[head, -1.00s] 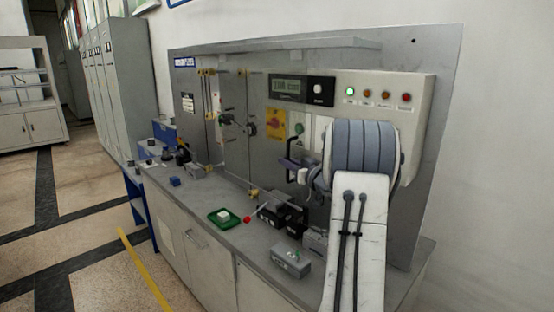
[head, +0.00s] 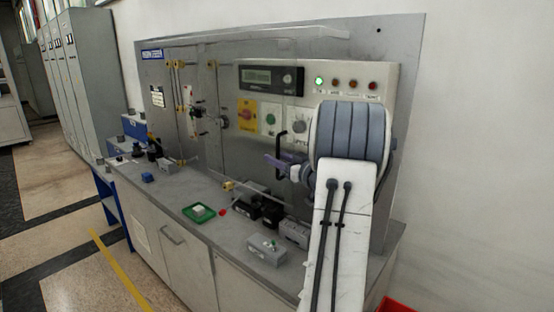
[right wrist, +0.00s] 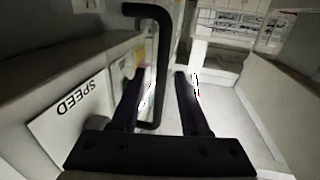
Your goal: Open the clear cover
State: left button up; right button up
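The clear cover (head: 236,160) is see-through and hard to make out in front of the grey panel. It appears closed, with yellow fittings on its left side. A black bar handle (head: 281,148) stands out from the panel beside the switches. My right gripper (head: 272,160) is at the handle's lower part. In the right wrist view the handle (right wrist: 160,65) rises upright, and its lower end shows between the two separated fingers of my right gripper (right wrist: 158,85). Gaps show on both sides, so it does not look clamped. My left gripper is not in view.
The bench top (head: 190,228) carries a green tray (head: 199,212), a red knob (head: 222,212), a grey box (head: 266,251) and black blocks (head: 258,208) below the panel. Above are a display (head: 271,78) and a shelf ledge (head: 262,36). A red bin (head: 393,304) shows at lower right.

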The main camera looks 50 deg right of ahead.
jog(key=s+a+b, duration=0.1)
jog(key=s+b, duration=0.1)
jog(key=s, duration=0.8)
jog(key=shift+s+a, duration=0.15)
jog(key=shift+s, duration=0.05)
dwell(0.4)
